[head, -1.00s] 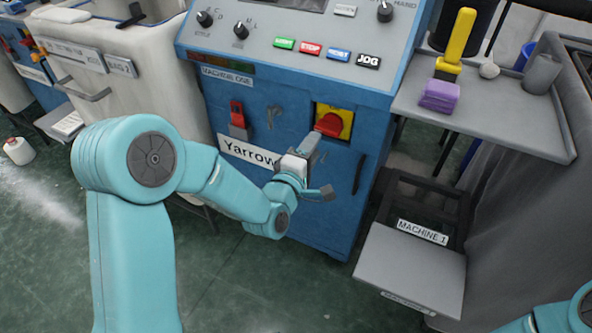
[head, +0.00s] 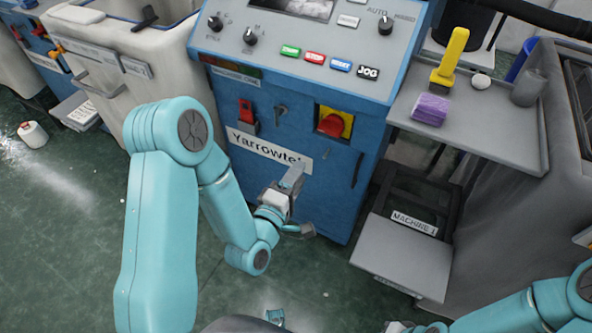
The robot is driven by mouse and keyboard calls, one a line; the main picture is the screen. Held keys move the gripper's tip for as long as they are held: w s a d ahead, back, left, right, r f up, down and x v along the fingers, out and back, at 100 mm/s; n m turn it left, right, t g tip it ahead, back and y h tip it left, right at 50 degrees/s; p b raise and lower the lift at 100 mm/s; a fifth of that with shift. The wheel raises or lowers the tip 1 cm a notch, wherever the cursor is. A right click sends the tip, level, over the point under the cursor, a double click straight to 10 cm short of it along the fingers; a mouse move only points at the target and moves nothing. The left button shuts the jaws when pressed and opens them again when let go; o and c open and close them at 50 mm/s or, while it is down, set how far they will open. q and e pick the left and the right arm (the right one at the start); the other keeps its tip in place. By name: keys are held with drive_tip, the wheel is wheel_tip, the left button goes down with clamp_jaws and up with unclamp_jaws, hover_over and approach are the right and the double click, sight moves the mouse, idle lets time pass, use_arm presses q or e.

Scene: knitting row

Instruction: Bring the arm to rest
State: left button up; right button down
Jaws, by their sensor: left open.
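My left arm comes in from the left, bent at the elbow. Its gripper (head: 300,206) is open and empty, with its two grey fingers apart. It is in front of the lower part of the blue machine cabinet (head: 330,205), just below the white Yarrow label (head: 268,148). I see no contact with the cabinet, though the exact gap is hard to tell. My right arm shows only in the lower right corner, and its fingers are not visible.
The red knob on a yellow plate (head: 331,124) and a red switch (head: 246,113) are above the gripper. On the right, a grey shelf (head: 490,135) carries a yellow-handled tool (head: 450,55) and a purple block (head: 430,108). A grey step (head: 402,258) stands below. Green floor is open.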

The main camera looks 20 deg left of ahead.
use_arm(q)
drive_tip(key=shift+d+f, duration=0.1)
idle(0.4)
drive_tip(key=s+d+f+m+g+h, duration=0.1)
drive_tip(key=s+d+f+m+g, duration=0.2)
drive_tip(key=f, duration=0.4)
drive_tip(key=s+d+f+m+g+h, duration=0.1)
drive_tip(key=s+f+m+g, duration=0.3)
drive_tip(key=f, duration=0.3)
drive_tip(key=s+d+f+m+g+h, duration=0.1)
drive_tip(key=s+d+f+m+g, duration=0.1)
drive_tip(key=s+f+m+g, duration=0.25)
drive_tip(key=s+d+f+m+g, duration=0.2)
drive_tip(key=s+f+m+g, duration=0.2)
drive_tip(key=s+g, duration=0.3)
wheel_tip(320, 180, up, 14)
drive_tip(key=s+p, duration=0.1)
drive_tip(key=p, duration=1.2)
drive_tip(key=shift+f+t+p, duration=0.15)
drive_tip(key=shift+t+p, duration=0.2)
drive_tip(key=shift+t, duration=0.1)
